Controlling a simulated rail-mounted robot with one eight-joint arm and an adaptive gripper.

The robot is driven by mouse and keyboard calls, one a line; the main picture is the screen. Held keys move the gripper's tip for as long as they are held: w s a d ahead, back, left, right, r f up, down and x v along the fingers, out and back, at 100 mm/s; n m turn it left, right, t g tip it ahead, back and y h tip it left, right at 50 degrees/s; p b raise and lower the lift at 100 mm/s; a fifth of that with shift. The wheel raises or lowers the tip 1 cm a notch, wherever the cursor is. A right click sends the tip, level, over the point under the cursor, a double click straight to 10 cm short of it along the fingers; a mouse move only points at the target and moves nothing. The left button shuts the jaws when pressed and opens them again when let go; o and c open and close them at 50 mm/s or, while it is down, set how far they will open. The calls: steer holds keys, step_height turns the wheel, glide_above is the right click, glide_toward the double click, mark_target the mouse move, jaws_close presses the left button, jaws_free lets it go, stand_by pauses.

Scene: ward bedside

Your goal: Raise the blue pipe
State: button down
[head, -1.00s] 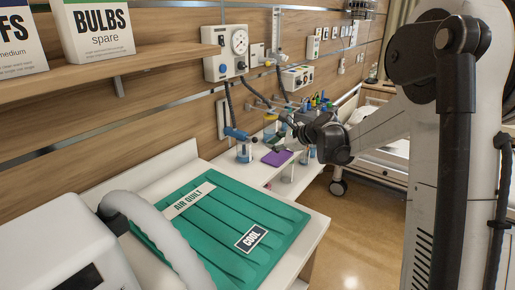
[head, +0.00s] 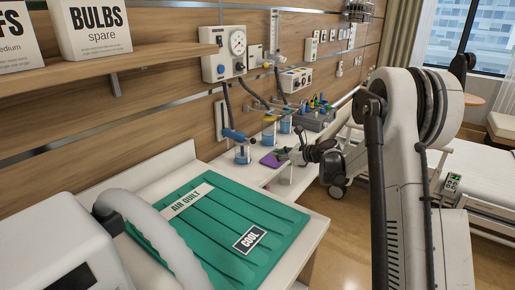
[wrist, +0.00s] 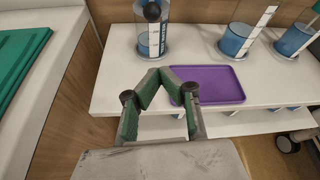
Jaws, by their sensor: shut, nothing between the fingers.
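A blue pipe (head: 235,135) lies slantwise at the top of the leftmost clear canister (head: 242,154) in the head view, by the lower end of a dark hose. Whether it is joined to the canister or the hose is too small to tell. In the wrist view the canister (wrist: 152,38) stands just beyond my fingertips, with a dark round end above it; the blue pipe cannot be made out there. My gripper (wrist: 157,76) is shut and empty, in front of the canister and left of the purple tray. In the head view my gripper (head: 291,156) is right of the pipe.
The purple tray (wrist: 215,84) lies on the white counter (wrist: 110,88). Two more canisters with blue contents (head: 269,132) (head: 285,123) stand behind. A green air quilt (head: 215,222) covers the near counter. A bed is at the right; floor shows between.

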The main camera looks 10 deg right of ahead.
steer(key=x, duration=0.9)
steer(key=shift+w+a+f, duration=0.15)
steer(key=shift+a, duration=0.05)
steer(key=shift+w+a, duration=0.2)
steer(key=shift+w, duration=0.05)
steer(key=shift+s+a+r, duration=0.15)
steer(key=shift+r, duration=0.8)
steer(key=shift+s+a+r, duration=0.1)
steer(key=shift+s+r, duration=0.05)
steer(key=shift+r, duration=0.8)
step_height(320, 180, up, 11)
steer(key=p, duration=0.2)
steer(key=shift+r, duration=0.25)
steer(key=shift+w, duration=0.1)
